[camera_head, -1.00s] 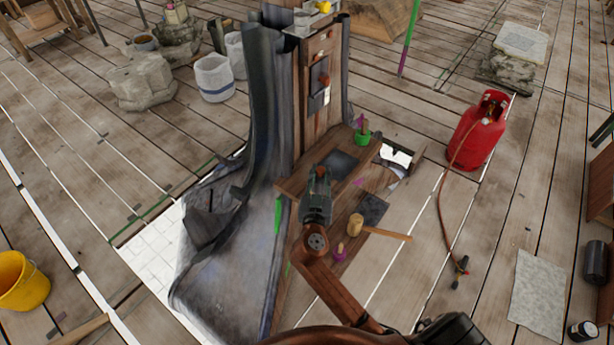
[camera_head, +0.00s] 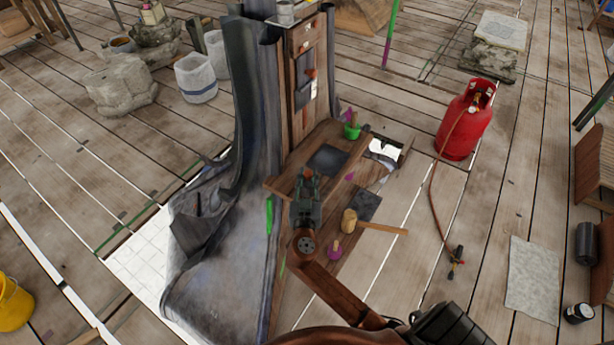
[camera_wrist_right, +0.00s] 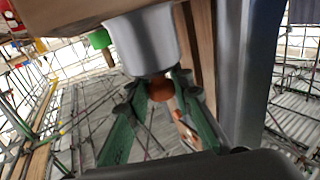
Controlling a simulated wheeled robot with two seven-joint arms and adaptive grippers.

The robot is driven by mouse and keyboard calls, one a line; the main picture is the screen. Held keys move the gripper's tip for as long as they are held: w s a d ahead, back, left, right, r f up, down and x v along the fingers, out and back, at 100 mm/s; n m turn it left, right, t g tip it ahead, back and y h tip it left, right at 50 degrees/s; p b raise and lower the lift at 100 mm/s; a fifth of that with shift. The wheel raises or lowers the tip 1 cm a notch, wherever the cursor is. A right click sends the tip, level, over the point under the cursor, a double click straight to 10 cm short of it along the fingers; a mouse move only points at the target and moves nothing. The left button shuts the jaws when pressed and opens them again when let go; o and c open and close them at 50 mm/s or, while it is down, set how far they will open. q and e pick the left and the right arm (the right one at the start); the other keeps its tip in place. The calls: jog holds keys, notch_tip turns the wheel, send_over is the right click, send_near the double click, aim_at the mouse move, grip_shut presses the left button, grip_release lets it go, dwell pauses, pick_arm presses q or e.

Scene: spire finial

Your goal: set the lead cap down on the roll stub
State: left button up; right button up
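The lead cap (camera_wrist_right: 143,42) is a smooth grey cylinder in the right wrist view, with an orange-brown knob. My right gripper (camera_wrist_right: 160,86) has its two dark green fingers on either side of this knob and looks shut on it. In the head view this gripper (camera_head: 308,180) is over the front part of the wooden bench (camera_head: 283,184); the grey body of the cap is hidden there. The cap is close against the brown wood in the wrist view; I cannot tell whether they touch. I cannot make out the roll stub. My left gripper is not in view.
A tall lead-clad post (camera_head: 255,90) rises behind the bench. A red gas bottle (camera_head: 465,120) with a hose stands at right on open planks.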

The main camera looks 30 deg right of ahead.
jog(key=o, duration=0.4)
jog(key=shift+o, duration=0.2)
jog(key=shift+r, duration=0.1)
jog(key=v, duration=1.2)
